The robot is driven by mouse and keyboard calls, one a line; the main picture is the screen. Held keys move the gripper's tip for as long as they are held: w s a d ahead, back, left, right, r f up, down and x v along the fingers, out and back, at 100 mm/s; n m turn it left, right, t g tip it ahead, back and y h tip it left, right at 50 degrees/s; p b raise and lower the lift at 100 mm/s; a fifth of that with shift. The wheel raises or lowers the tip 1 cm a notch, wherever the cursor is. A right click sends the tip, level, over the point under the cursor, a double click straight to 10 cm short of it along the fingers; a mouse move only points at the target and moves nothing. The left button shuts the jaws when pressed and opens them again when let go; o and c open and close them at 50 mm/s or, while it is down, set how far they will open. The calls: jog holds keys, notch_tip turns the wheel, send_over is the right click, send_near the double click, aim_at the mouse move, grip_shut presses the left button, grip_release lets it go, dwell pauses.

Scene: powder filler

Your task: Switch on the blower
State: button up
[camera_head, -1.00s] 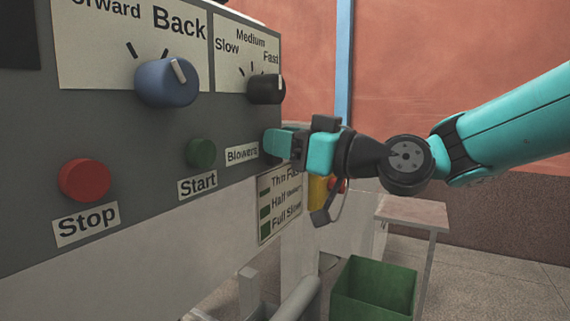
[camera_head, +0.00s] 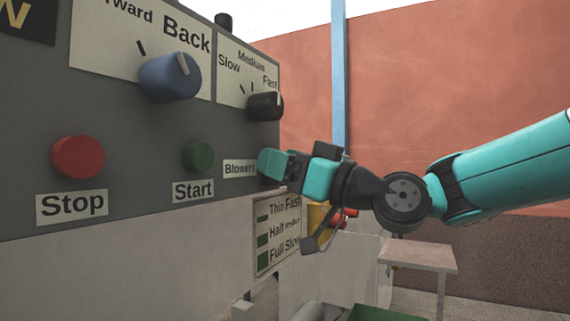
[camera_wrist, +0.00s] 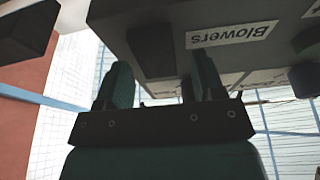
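The grey control panel (camera_head: 120,125) fills the left of the head view. Its "Blowers" label (camera_head: 240,168) sits low near the right edge and shows upside down in the wrist view (camera_wrist: 230,36). My gripper (camera_head: 272,163) is just right of that label, with its fingertips at the panel and hiding what is behind them. In the wrist view, a dark switch-like block (camera_wrist: 152,50) beside the label lies between the two separated fingers of my gripper (camera_wrist: 163,80). The fingers are open; I cannot tell whether either touches the block.
Nearby on the panel are a green Start button (camera_head: 198,157), a red Stop button (camera_head: 78,157), a blue knob (camera_head: 168,78) and a black speed knob (camera_head: 264,106). A small table (camera_head: 420,254) and green bin (camera_head: 375,314) stand at lower right.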

dwell(0.3)
jog(key=b+v, duration=1.4)
jog(key=v, duration=0.3)
jog(key=shift+s+d, duration=0.15)
